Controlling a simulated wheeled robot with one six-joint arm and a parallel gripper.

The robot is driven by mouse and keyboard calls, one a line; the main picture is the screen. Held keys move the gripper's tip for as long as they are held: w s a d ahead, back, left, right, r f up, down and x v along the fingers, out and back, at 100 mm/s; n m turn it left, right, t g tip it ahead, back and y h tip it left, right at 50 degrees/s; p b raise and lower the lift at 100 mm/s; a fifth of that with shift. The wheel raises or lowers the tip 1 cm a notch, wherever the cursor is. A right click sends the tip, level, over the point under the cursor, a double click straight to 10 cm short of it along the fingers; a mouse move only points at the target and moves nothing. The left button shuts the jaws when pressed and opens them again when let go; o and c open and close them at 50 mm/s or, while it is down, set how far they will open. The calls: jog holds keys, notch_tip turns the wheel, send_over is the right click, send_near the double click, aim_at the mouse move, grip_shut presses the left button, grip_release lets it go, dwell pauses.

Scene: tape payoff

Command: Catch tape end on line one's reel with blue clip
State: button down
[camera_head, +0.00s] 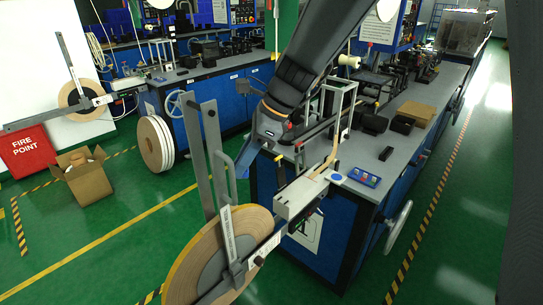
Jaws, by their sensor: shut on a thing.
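Line one's large tan tape reel (183,272) with a grey hub stands upright at the bottom centre, on a grey arm in front of the near bench. A tan strip of tape (333,150) shows by the guide at the bench's front end; I cannot make out where its loose end lies. My gripper (247,163) points down above the reel, left of the bench end and apart from the reel. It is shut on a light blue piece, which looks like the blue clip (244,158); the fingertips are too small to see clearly.
Grey upright bars (204,150) rise just left of my gripper. The near bench (350,187) bears a small blue tray (365,177) with coloured pieces and a cardboard piece (416,113). An open carton (86,178) stands at left. Green floor is clear at right.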

jog(key=shift+s+a, duration=0.15)
jog(key=shift+s, duration=0.15)
jog(key=shift+w+f+b, duration=0.1)
jog(key=shift+f+b, duration=0.45)
jog(key=shift+b, duration=0.05)
notch_tip(320, 180, down, 6)
jog(key=b, duration=0.6)
jog(key=shift+r, duration=0.1)
jog(key=shift+f+b, duration=0.7)
jog(key=shift+f, duration=0.65)
jog(key=shift+f, duration=0.2)
dwell(0.3)
jog(key=shift+r+p, duration=0.15)
jog(key=shift+p, duration=0.3)
notch_tip(320, 180, up, 8)
jog(key=p, duration=0.8)
